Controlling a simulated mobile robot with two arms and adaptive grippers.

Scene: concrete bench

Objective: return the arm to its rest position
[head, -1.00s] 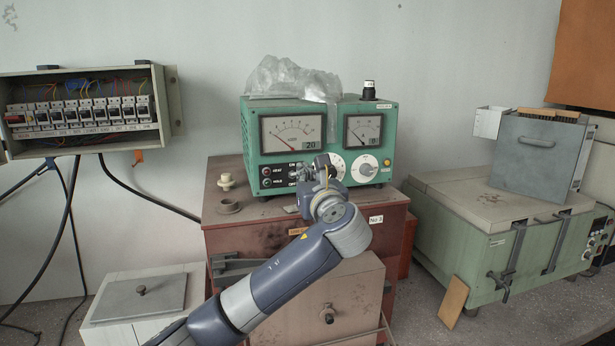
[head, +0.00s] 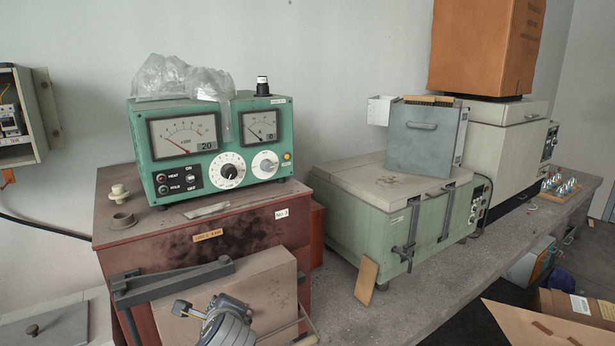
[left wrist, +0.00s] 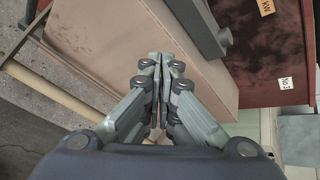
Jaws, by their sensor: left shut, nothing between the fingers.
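My left gripper (head: 184,308) is low in the head view, in front of the beige front panel (head: 268,290) of the reddish-brown cabinet (head: 225,232). Only the end of my left arm shows there, at the bottom edge. In the left wrist view the gripper (left wrist: 160,62) has its fingers together with nothing between them. The beige panel (left wrist: 130,28) and the cabinet with its "No 3" label (left wrist: 285,84) lie beyond the fingertips. I cannot tell the exact gap between the fingers and the panel. My right gripper is in neither view.
A dark bar (head: 170,284) juts across the cabinet front near the gripper. The green meter unit (head: 215,150) stands on the cabinet. A green chest (head: 400,215) is to the right, with a wooden piece (head: 366,281) leaning before it. A cardboard box (head: 560,315) is lower right.

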